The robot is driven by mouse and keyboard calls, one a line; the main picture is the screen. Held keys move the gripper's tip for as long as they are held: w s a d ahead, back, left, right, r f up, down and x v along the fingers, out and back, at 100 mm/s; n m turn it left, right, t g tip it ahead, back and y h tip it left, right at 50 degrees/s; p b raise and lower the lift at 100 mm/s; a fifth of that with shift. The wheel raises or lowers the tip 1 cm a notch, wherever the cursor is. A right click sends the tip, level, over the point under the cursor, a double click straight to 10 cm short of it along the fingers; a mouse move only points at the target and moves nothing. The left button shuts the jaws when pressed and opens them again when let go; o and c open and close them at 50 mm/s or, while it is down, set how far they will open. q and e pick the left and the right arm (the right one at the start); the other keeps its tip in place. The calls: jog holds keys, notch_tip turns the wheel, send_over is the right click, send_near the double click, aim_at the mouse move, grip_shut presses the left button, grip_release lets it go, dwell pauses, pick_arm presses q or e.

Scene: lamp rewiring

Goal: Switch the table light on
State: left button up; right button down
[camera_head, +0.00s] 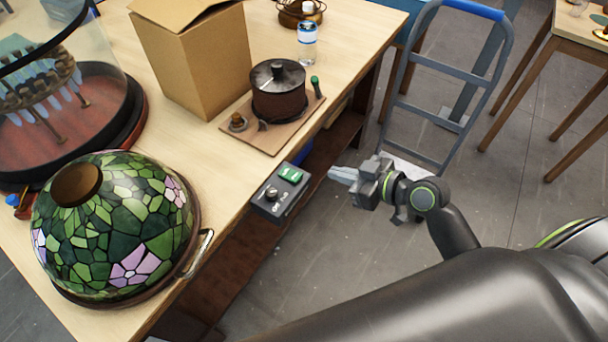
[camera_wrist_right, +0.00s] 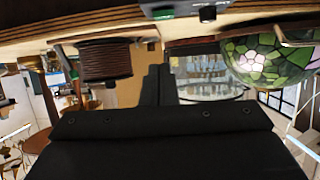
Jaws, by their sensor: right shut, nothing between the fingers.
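A dark control box (camera_head: 265,207) sits at the table's front edge. It has a green switch (camera_head: 291,174) and a black knob (camera_head: 271,193) with small white lettering I cannot read surely. The green switch (camera_wrist_right: 163,12) and knob (camera_wrist_right: 207,13) also show at the top of the right wrist view. My right gripper (camera_head: 335,173) is shut and empty, off the table edge to the right of the box and apart from it. Its dark fingers (camera_wrist_right: 159,85) show in the wrist view. A green stained-glass lampshade (camera_head: 115,225) with pink flowers rests on the table at left. My left gripper is not in view.
The wooden table (camera_head: 225,200) also holds a cardboard box (camera_head: 200,65), a dark spool (camera_head: 278,95) on a board, a bottle (camera_head: 307,45) and a glass dome (camera_head: 90,60). A hand truck (camera_head: 440,90) stands behind my right gripper. Open floor lies in front.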

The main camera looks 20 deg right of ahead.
jog(key=shift+s+a+r+n, duration=0.2)
jog(key=shift+a+r+n, duration=0.15)
jog(key=shift+r, duration=0.35)
jog(key=shift+w, duration=0.1)
jog(key=p, duration=0.3)
send_over(304, 184)
jog(key=f, duration=0.3)
jog(key=shift+w+a+f, duration=0.2)
jog(key=shift+w+a, duration=0.05)
jog(key=shift+w, duration=0.05)
notch_tip(304, 184, down, 3)
jog(key=shift+s+d+r, duration=0.15)
jog(key=shift+s+d+f, duration=0.1)
jog(key=shift+f, duration=0.65)
